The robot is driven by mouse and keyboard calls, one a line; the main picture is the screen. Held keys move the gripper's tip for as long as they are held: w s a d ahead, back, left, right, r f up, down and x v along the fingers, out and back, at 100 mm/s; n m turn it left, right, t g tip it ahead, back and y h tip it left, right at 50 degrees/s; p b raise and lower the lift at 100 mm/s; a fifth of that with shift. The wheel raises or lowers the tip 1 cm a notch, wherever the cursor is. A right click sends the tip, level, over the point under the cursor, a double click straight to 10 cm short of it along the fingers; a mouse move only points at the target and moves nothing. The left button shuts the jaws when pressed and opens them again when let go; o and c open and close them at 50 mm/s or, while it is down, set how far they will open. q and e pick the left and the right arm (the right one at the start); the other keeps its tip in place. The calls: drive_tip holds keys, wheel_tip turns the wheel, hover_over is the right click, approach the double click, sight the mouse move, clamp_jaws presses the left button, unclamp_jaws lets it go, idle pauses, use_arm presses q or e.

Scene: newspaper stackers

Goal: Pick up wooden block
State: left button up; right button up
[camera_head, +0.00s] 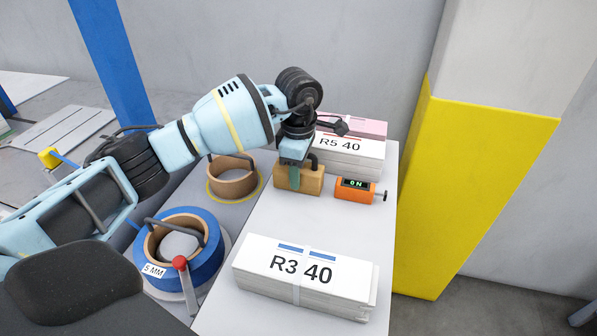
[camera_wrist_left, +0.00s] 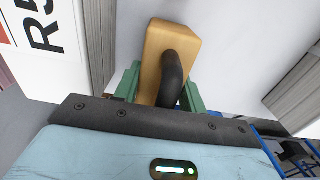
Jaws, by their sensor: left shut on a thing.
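The wooden block (camera_head: 311,181) is tan with a dark curved handle and is on or just above the white table, between the two newspaper stacks. My left gripper (camera_head: 294,178) comes down onto it from above. Its green fingers lie on either side of the block and are shut on it. In the left wrist view the block (camera_wrist_left: 172,45) sits between the green fingers (camera_wrist_left: 160,90), with the black handle curving up in front. I cannot tell whether the block touches the table. My right gripper is not in view.
An orange device reading "0 N" (camera_head: 354,190) stands right beside the block. The R5 40 stack (camera_head: 350,158) is behind it and the R3 40 stack (camera_head: 300,272) in front. Tape rolls (camera_head: 207,270) stand at the left. A yellow and white pillar (camera_head: 470,190) rises at the right.

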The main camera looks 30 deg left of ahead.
use_arm(q)
drive_tip(key=shift+r, duration=0.55)
drive_tip(key=shift+s+a+r, duration=0.15)
drive_tip(key=shift+a+r, duration=0.05)
drive_tip(key=shift+r, duration=0.4)
drive_tip(key=shift+s+a+r, duration=0.15)
drive_tip(key=shift+a+r, duration=0.05)
drive_tip(key=shift+r, duration=0.4)
drive_tip(key=s+a+r+b, duration=0.1)
drive_tip(key=s+a, duration=0.9)
drive_tip(key=a, duration=0.1)
drive_tip(key=shift+a+r+b, duration=0.15)
drive_tip(key=shift+r+b, duration=0.1)
drive_tip(key=shift+b, duration=0.1)
